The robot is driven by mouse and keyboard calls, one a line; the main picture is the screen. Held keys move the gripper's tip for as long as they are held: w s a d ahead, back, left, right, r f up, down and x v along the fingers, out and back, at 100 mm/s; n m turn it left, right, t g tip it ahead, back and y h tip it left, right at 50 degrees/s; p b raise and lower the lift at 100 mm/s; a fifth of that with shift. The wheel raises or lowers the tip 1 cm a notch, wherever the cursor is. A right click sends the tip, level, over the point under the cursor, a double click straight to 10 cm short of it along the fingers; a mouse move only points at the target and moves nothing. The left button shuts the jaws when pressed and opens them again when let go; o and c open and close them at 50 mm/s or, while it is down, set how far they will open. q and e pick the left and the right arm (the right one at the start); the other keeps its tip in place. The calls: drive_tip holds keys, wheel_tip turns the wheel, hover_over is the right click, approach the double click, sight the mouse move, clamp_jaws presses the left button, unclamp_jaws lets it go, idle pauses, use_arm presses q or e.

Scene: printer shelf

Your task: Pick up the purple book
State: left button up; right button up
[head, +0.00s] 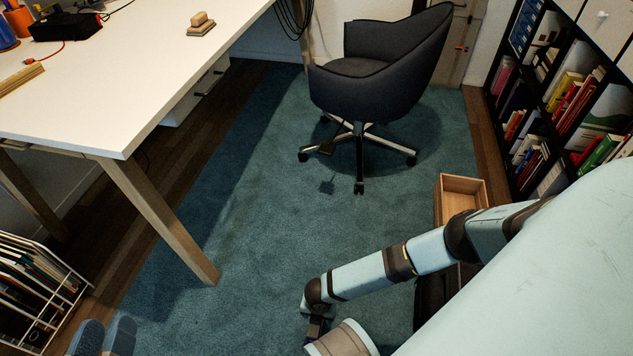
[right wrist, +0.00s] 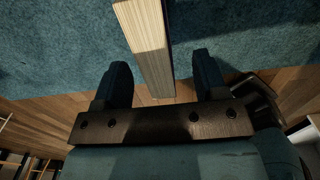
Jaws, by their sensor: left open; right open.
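I cannot make out a clearly purple book. A pinkish-purple spine (head: 504,74) stands among books in the black bookshelf (head: 497,92) at the right of the head view, but its colour is uncertain. My left gripper (head: 106,326) is open and empty at the bottom left, next to the wire rack and far from the bookshelf. My right arm reaches in from the right, low over the carpet. In the right wrist view my right gripper (right wrist: 161,64) is open, with a pale wooden post (right wrist: 146,35) showing between and beyond its fingers; I see no contact.
A white desk (head: 135,65) fills the upper left, its wooden leg (head: 165,220) standing on the teal carpet (head: 260,220). A dark swivel chair (head: 385,72) stands in the middle back. A wooden box (head: 462,186) is before the bookshelf. A wire rack (head: 62,312) holds files.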

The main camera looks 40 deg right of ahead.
drive_tip(key=shift+f, duration=0.35)
drive_tip(key=f+b, duration=0.2)
drive_tip(key=f, duration=0.1)
drive_tip(key=f+b, duration=0.1)
drive_tip(key=shift+w+a+f+b, duration=0.2)
drive_tip(key=shift+a+f+b, duration=0.1)
use_arm(q)
drive_tip(key=shift+w+a+f+m+t, duration=0.15)
drive_tip(key=shift+w+a+m, duration=0.1)
drive_tip(key=shift+w+m, duration=0.2)
drive_tip(key=shift+w+a+f+m+t, duration=0.2)
drive_tip(key=shift+w+m, duration=0.15)
drive_tip(key=shift+m, duration=0.2)
use_arm(e)
drive_tip(key=shift+r, duration=0.1)
drive_tip(key=shift+c, duration=0.2)
clamp_jaws()
